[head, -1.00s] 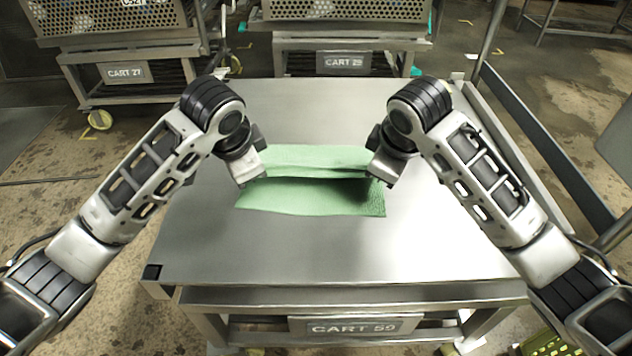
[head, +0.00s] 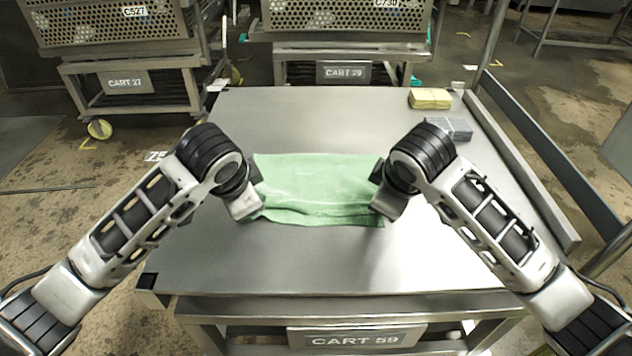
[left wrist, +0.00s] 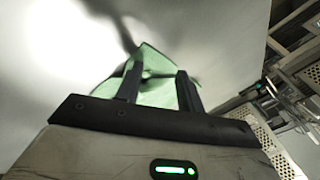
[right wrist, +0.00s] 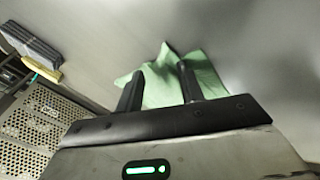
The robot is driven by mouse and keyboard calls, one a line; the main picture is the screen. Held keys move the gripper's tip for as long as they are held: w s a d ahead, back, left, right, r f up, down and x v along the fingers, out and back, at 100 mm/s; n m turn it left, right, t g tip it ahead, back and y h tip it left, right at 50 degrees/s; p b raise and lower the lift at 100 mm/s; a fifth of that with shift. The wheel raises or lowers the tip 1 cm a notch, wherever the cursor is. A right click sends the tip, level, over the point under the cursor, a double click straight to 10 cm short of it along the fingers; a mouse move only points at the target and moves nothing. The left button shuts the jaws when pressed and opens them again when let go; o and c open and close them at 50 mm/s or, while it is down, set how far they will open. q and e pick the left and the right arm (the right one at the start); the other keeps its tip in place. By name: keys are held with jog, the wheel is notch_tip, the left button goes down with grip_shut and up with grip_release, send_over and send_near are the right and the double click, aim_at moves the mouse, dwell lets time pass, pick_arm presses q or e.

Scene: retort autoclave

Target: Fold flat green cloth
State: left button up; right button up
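The green cloth (head: 315,185) lies on the metal cart top (head: 300,265), with a folded, slightly rumpled band along its near edge. My left gripper (head: 256,212) is at the cloth's near left corner. In the left wrist view its two fingers (left wrist: 158,75) stand apart, with cloth (left wrist: 155,95) showing between and beyond them. My right gripper (head: 378,208) is at the near right corner. In the right wrist view its fingers (right wrist: 160,75) also stand apart over the cloth (right wrist: 162,92). Fingertip contact with the cloth is hard to make out.
A yellow stack (head: 430,98) and a grey stack (head: 447,129) lie at the cart's far right. A raised rail (head: 525,170) runs along the right side. The near part of the top is clear. Other carts with perforated baskets (head: 345,12) stand behind.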

pick_arm(q)
jog(key=shift+s+d+f, duration=0.1)
jog(key=shift+s, duration=0.05)
pick_arm(e)
jog(key=shift+s+a+f, duration=0.1)
jog(key=shift+s+f, duration=0.05)
jog(key=shift+f, duration=0.05)
